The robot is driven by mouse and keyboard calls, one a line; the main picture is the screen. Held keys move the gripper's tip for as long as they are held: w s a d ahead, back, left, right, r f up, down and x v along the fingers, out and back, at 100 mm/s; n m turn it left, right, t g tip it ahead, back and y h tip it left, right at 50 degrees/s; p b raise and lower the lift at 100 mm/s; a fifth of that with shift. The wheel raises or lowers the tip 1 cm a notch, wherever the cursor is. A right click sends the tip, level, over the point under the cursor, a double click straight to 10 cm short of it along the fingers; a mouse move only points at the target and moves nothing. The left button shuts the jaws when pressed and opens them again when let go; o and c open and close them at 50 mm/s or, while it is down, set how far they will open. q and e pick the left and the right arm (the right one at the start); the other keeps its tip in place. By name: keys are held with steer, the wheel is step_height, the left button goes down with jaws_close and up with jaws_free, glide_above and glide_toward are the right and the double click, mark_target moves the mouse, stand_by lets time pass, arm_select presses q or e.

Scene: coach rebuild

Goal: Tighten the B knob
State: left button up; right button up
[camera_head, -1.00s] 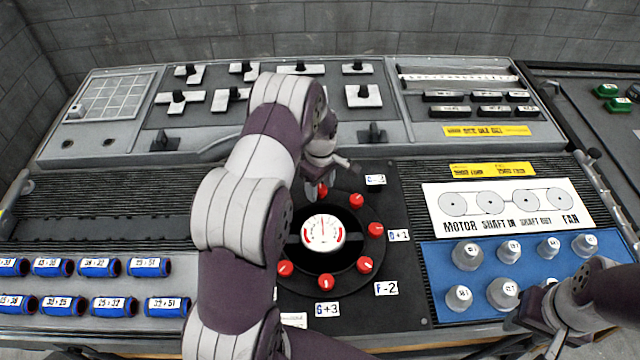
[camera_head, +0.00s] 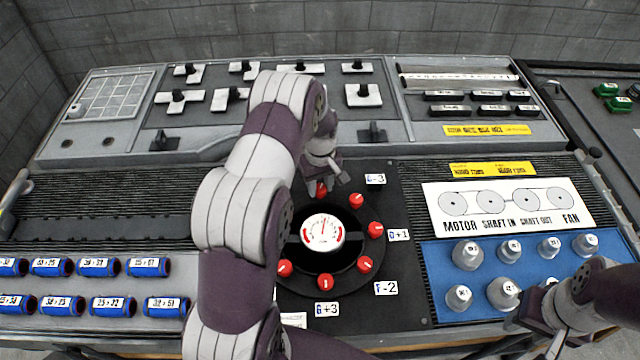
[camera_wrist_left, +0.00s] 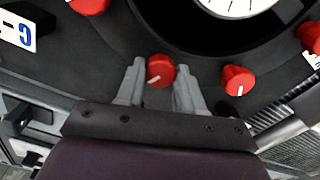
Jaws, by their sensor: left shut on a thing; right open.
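A round dial gauge (camera_head: 322,232) with a white face sits in a black panel (camera_head: 398,290), ringed by several red knobs. My left gripper (camera_head: 323,181) is at the far side of the ring. In the left wrist view its fingers (camera_wrist_left: 158,76) are shut on a red knob (camera_wrist_left: 160,68) with a white mark. That knob shows partly in the head view (camera_head: 320,190), and I see no label for it. The neighbouring red knob (camera_head: 357,199) is by a C label (camera_head: 375,179). My right gripper (camera_head: 534,338) is open at the lower right, partly cut off by the frame.
My left arm hides the panel's left part. Grey pegs (camera_head: 467,255) stand on a blue panel at right; blue cylinders (camera_head: 108,304) lie at left.

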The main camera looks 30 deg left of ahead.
mark_target(320, 188)
arm_select(q)
steer(key=m, duration=1.2)
steer(key=shift+m, duration=0.4)
stand_by(0.4)
steer(key=o, duration=1)
steer(key=shift+o, duration=0.2)
steer(key=shift+r, duration=0.15)
step_height(320, 188, up, 12)
steer(key=b, duration=0.1)
steer(key=shift+r+b, duration=0.25)
steer(key=shift+b, duration=0.1)
